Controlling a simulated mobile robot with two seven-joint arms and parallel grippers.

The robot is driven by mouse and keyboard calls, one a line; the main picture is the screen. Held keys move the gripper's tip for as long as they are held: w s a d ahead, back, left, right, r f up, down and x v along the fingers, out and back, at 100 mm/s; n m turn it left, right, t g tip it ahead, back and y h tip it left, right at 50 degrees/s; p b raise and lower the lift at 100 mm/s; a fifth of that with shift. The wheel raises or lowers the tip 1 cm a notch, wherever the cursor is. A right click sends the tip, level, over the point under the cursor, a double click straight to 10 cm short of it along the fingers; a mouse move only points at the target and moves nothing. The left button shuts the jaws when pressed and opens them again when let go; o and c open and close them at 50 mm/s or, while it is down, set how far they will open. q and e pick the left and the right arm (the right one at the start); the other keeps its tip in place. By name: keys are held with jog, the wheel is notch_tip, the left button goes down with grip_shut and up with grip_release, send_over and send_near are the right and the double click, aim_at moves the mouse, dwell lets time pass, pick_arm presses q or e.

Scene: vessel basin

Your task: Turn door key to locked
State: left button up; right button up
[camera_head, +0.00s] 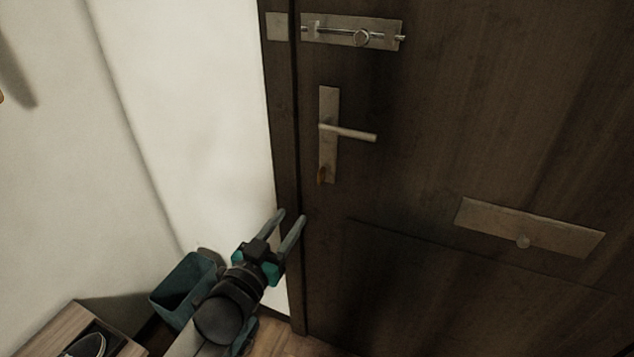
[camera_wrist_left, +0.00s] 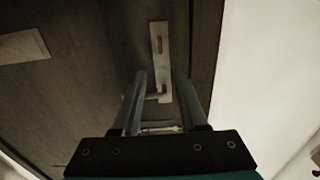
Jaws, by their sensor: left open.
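The door key (camera_head: 321,175) is a small brass-coloured piece at the bottom of the metal lock plate (camera_head: 328,107) on the dark wooden door. The lever handle (camera_head: 352,133) sticks out to the right above it. My left gripper (camera_head: 291,215) is open and empty, below and left of the key in the head view, apart from it. In the left wrist view the key (camera_wrist_left: 159,46) shows beyond the tips of the two fingers (camera_wrist_left: 159,73), and the handle shows partly between them. My right gripper is in neither view.
A sliding bolt (camera_head: 352,32) sits above the handle. A metal flap plate with a knob (camera_head: 530,228) is lower right on the door. A teal bin (camera_head: 183,287) and a wooden shoe cabinet (camera_head: 52,332) stand at lower left, by the white wall.

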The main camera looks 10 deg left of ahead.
aim_at(319, 179)
pick_arm(q)
jog(key=w+b, duration=0.1)
jog(key=w, duration=0.3)
jog(key=w+d, duration=0.1)
jog(key=w, duration=0.3)
jog(key=w+d+b, duration=0.1)
jog(key=w, duration=0.3)
jog(key=shift+w+d+f+b, duration=0.1)
jog(key=shift+w+d+b, duration=0.1)
jog(key=shift+w+b, duration=0.15)
jog(key=shift+w+d, duration=0.1)
jog(key=shift+w, duration=0.6)
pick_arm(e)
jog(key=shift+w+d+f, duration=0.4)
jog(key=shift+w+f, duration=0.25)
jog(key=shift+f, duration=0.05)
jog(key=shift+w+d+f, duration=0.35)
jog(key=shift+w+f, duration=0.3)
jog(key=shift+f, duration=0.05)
pick_arm(q)
grip_shut()
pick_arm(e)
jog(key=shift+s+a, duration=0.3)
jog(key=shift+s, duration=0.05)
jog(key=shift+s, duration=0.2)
